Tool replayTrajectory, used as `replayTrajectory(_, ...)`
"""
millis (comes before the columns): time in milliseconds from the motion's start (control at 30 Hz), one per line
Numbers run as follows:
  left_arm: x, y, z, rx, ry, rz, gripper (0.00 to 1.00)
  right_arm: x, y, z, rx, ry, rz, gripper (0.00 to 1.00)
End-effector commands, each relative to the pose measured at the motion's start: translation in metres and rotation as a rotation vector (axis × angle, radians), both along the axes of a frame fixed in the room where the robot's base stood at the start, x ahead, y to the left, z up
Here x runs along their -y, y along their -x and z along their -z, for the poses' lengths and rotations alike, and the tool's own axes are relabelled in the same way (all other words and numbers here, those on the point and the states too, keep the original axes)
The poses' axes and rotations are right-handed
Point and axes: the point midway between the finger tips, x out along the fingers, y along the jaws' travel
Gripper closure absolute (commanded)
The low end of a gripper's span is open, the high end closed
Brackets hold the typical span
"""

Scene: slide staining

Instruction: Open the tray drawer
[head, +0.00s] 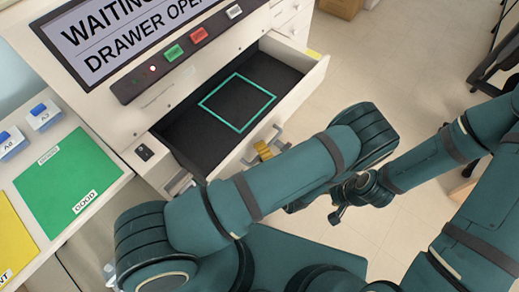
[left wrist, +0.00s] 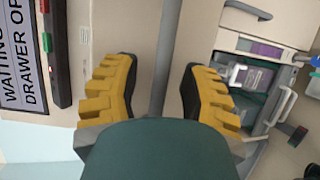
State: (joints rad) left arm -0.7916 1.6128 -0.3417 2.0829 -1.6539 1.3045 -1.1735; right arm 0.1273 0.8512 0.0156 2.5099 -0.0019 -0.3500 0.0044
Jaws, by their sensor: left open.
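The tray drawer (head: 313,82) stands pulled out from the white cabinet in the head view. Its dark floor and a teal square outline (head: 238,103) show inside, with nothing in the square. A grey bar handle (head: 277,132) runs along its front, partly hidden by my left arm. My left gripper (head: 263,150) is at the drawer front by this handle. In the left wrist view its yellow fingers (left wrist: 158,95) are apart, on either side of a grey bar (left wrist: 170,50), with gaps visible. My right gripper (head: 345,202) hangs over the floor, away from the drawer; its jaws are unclear.
A screen (head: 120,30) reading "WAITING" and "DRAWER OPE…", partly cut off, sits above a panel with green and red buttons (head: 199,35). At left are a green mat (head: 65,175), a yellow mat (head: 12,235) and blue-topped containers (head: 42,115).

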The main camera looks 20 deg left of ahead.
Motion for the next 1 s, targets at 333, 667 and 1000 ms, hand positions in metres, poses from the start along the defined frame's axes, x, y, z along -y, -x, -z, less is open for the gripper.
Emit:
replayTrajectory(333, 0.000, 0.000, 0.000, 0.000, 0.000, 0.000, 0.99, 0.000, 0.000, 0.000, 0.000, 0.000, 0.000, 0.53)
replayTrajectory(667, 0.002, 0.000, 0.000, 0.000, 0.000, 0.001, 1.00, 0.000, 0.000, 0.000, 0.000, 0.000, 0.000, 0.53)
replayTrajectory(1000, 0.024, 0.009, 0.000, -0.001, 0.001, 0.000, 1.00, 0.000, 0.000, 0.002, 0.001, 0.000, 0.000, 0.53)
